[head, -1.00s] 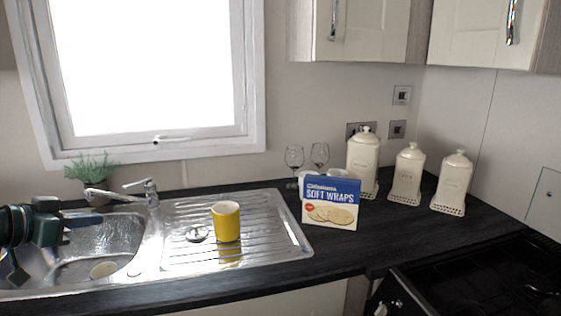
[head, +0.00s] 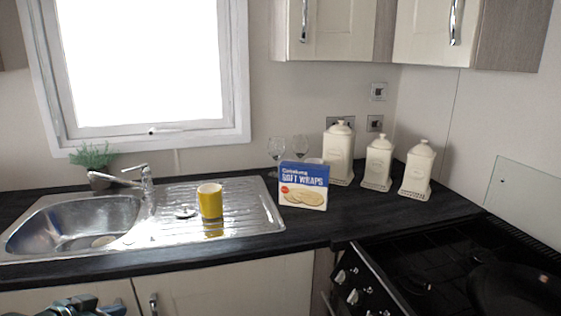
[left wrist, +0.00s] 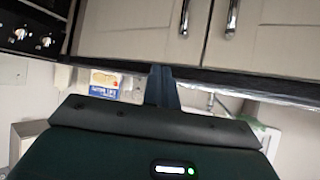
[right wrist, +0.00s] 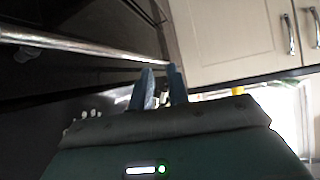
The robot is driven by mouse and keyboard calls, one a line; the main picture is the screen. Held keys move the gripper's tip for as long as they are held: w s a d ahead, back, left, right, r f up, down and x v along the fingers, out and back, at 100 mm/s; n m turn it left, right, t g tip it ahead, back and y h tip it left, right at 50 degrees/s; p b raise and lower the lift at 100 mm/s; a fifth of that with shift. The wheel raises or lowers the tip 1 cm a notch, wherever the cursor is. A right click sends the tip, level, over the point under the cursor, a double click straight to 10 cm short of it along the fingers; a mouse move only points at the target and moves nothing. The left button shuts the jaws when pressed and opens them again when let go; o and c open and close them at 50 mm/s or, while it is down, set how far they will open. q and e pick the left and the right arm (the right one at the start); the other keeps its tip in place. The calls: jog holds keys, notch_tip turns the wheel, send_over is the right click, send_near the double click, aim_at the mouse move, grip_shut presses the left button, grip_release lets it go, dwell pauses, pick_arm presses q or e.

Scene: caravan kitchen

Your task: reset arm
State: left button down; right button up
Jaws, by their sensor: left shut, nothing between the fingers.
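My left gripper (head: 82,306) shows at the bottom left edge of the head view, low in front of the cupboard doors. In the left wrist view its fingers (left wrist: 161,86) are together and empty. My right gripper is out of the head view. In the right wrist view its two fingers (right wrist: 160,88) stand a little apart with a gap and nothing clearly between them, beside the dark oven front.
A yellow cup (head: 210,202) stands on the steel drainer (head: 255,215) beside the sink (head: 75,222). A soft wraps box (head: 303,186), cream canisters (head: 378,163) and wine glasses stand behind. The hob (head: 440,255) and oven handle (right wrist: 80,43) are at the right.

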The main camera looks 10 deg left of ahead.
pick_arm(q)
jog(key=s+d+f+g, duration=0.1)
jog(key=s+d+f, duration=0.2)
jog(key=d+f, duration=0.4)
jog(key=s+d+f, duration=0.4)
jog(key=d+f, duration=0.2)
jog(key=d, duration=0.2)
jog(key=s+d+m+h, duration=0.1)
jog(key=s+d, duration=0.1)
jog(key=d, duration=0.6)
jog(key=s+d+m+h+p, duration=0.1)
jog(key=d, duration=0.8)
jog(key=shift+s+f+t, duration=0.15)
jog(key=shift+s+t, duration=0.15)
jog(key=shift+s, duration=0.1)
